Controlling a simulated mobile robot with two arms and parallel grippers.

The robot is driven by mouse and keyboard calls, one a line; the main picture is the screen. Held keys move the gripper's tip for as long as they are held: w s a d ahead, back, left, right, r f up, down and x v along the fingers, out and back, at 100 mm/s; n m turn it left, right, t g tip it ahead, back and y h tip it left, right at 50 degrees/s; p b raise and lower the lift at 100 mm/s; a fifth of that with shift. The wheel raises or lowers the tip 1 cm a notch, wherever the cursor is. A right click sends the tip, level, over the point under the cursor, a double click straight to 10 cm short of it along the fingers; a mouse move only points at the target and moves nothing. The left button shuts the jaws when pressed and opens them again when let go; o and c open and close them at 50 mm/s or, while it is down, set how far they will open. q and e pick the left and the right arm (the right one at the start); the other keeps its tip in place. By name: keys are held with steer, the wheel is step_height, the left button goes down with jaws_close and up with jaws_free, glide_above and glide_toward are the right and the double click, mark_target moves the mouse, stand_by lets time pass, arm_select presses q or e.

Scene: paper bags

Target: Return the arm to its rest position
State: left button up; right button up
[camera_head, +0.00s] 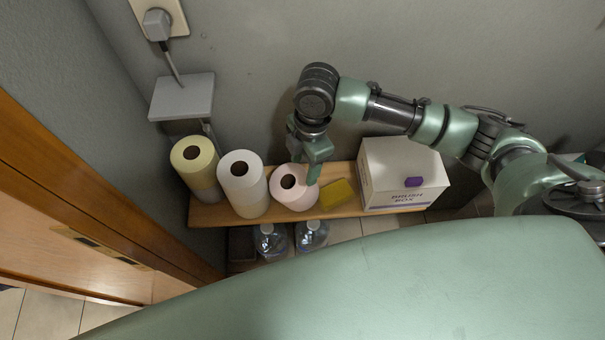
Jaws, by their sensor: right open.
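My right arm comes in from the right and reaches over a wooden shelf (227,217). My right gripper (314,180) points down beside the pink paper roll (288,198), at its right side. The gripper is open. One finger overlaps the roll's right edge in the picture, and I cannot tell whether it touches. The roll stands upright on the shelf. My left gripper is not in view.
A white roll (244,190) and a yellow roll (195,166) stand to the left. A yellow sponge-like block (337,194) and a white box (402,175) are to the right. Bottles (270,241) stand below. A wall with a plug (157,25) is behind; a wooden door (75,190) is left.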

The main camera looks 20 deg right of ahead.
steer(key=shift+d+r, duration=0.15)
steer(key=shift+r, duration=0.85)
